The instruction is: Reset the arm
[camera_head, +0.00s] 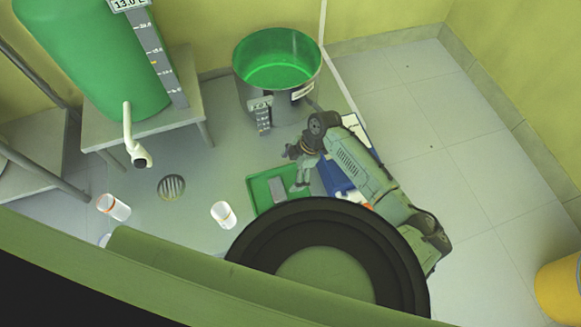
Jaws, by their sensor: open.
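My arm reaches up from the right of my round dark base and bends over at a black joint. My gripper (300,185) hangs down from it, open, with its small fingers above or in front of the green tray (257,192). A grey block (277,189) lies in the tray beside the gripper, to its left. I see nothing between the fingers. The fingertips are small, and their exact height over the tray cannot be told. My arm hides part of the blue box (335,180) behind it.
A metal pot with green inside (277,70) stands at the back. A green tank (95,60) with a tap (138,152) sits on a grey stand at left. A yellow bin (560,290) is at right; floor between is clear.

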